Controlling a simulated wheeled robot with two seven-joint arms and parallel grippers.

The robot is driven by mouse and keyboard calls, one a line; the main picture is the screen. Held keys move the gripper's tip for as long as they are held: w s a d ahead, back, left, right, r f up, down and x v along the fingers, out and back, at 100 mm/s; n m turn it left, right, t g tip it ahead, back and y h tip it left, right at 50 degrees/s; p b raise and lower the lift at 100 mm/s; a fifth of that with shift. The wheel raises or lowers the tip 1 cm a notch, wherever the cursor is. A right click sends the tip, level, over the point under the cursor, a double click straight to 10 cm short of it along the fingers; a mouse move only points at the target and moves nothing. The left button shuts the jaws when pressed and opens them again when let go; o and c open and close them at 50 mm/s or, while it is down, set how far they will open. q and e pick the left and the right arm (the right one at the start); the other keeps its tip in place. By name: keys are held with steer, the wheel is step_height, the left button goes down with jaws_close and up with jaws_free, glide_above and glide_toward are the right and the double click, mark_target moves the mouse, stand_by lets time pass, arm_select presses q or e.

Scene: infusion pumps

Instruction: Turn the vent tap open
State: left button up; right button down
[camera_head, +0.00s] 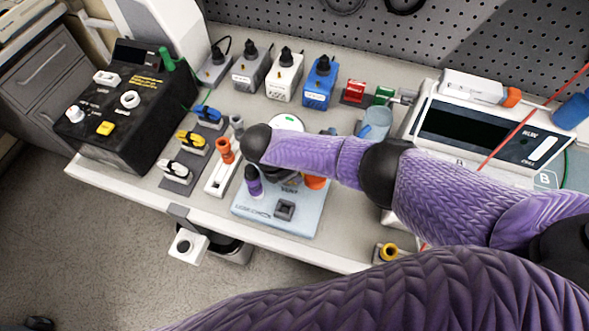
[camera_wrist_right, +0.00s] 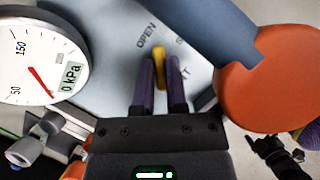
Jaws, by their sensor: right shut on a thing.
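The vent tap's yellow handle (camera_wrist_right: 160,57) stands between the two purple fingers of my right gripper (camera_wrist_right: 160,90), which is shut on it. In the right wrist view the handle points up the picture, with the word OPEN to its upper left. A second label at its upper right is partly hidden by a blue-grey bar, and VENT is partly covered by a finger. In the head view the tap is hidden under my right wrist, over the light-blue panel (camera_head: 262,215). My left gripper is not in view.
A round gauge (camera_wrist_right: 38,55) reading 0 kPa and a large orange knob (camera_wrist_right: 268,80) flank the gripper closely. A black box (camera_head: 130,115) stands left, a pump with a dark screen (camera_head: 465,128) right. Several plugged blocks line the back. A yellow-ringed fitting (camera_head: 388,252) sits at the front edge.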

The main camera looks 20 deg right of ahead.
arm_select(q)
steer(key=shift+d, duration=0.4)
arm_select(e)
steer(key=c, duration=0.7)
jaws_free()
steer(key=shift+o, duration=0.2)
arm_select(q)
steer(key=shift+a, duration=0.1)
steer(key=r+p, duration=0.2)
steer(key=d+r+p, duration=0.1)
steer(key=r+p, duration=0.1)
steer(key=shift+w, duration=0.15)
arm_select(e)
step_height(320, 180, up, 10)
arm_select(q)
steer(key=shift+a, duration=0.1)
